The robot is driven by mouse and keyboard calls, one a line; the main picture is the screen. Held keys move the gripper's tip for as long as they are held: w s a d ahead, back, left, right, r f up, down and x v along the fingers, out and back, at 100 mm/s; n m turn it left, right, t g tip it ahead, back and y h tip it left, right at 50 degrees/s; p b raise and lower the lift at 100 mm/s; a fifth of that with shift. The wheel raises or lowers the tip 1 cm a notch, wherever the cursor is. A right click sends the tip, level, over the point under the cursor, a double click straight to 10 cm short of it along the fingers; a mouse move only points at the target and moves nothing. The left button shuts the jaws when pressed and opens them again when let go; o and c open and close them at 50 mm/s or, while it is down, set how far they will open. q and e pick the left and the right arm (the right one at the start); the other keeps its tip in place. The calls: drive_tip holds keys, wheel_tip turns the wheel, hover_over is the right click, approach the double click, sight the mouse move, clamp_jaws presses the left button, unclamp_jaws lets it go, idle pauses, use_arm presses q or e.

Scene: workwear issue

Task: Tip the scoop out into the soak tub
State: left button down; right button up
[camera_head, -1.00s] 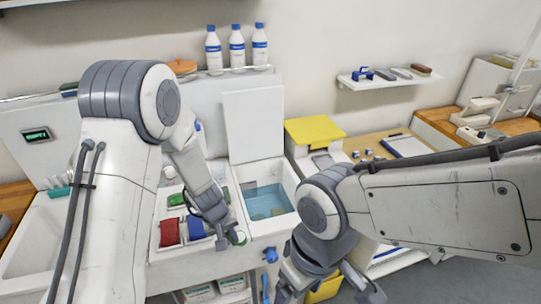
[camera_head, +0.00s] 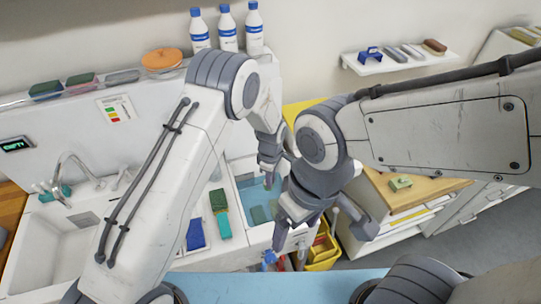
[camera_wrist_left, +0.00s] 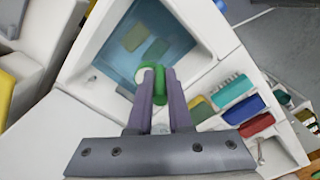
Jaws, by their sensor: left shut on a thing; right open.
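The soak tub (camera_head: 232,190) is a white basin with blue water, and a couple of greenish pieces lie in it. It also shows in the left wrist view (camera_wrist_left: 208,22). My left gripper (camera_head: 268,170) is over the tub's water. In the left wrist view its fingers (camera_wrist_left: 153,88) are shut on the green handle of the scoop (camera_wrist_left: 155,76). A pale round part shows beside the handle; whether the scoop holds anything cannot be told. My right gripper (camera_head: 322,235) is open and empty, in front of the tub and lower, and it hides part of the tub's right side.
Left of the tub lie a blue block (camera_head: 195,236) and a green brush (camera_head: 221,215). A sink with a tap (camera_head: 70,170) is further left. Several white bottles (camera_head: 228,30) stand on the ledge behind. A yellow bin (camera_head: 322,250) is at right.

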use_arm(q)
drive_tip(key=shift+w+a+n+h, duration=0.2)
drive_tip(key=shift+w+n+h, duration=0.1)
drive_tip(key=shift+w+h, duration=0.25)
drive_tip(key=shift+s+a+f+h, duration=0.1)
drive_tip(key=shift+a+h, duration=0.4)
drive_tip(key=shift+h, duration=0.15)
drive_tip(key=s+a+f+t+h+b, duration=0.1)
drive_tip(key=a+f+t+h+b, duration=0.2)
drive_tip(key=h+b, duration=1)
drive_tip(key=shift+s+a+f+t+h+b, duration=0.35)
drive_tip(key=shift+a+f+b, duration=1.35)
drive_tip(key=shift+b, duration=3.35)
use_arm(e)
wheel_tip(320, 180, down, 23)
drive_tip(key=shift+w+d+r, duration=0.15)
drive_tip(key=shift+w+r, duration=0.05)
drive_tip(key=shift+w, duration=0.25)
use_arm(q)
drive_tip(key=shift+d+f, duration=0.1)
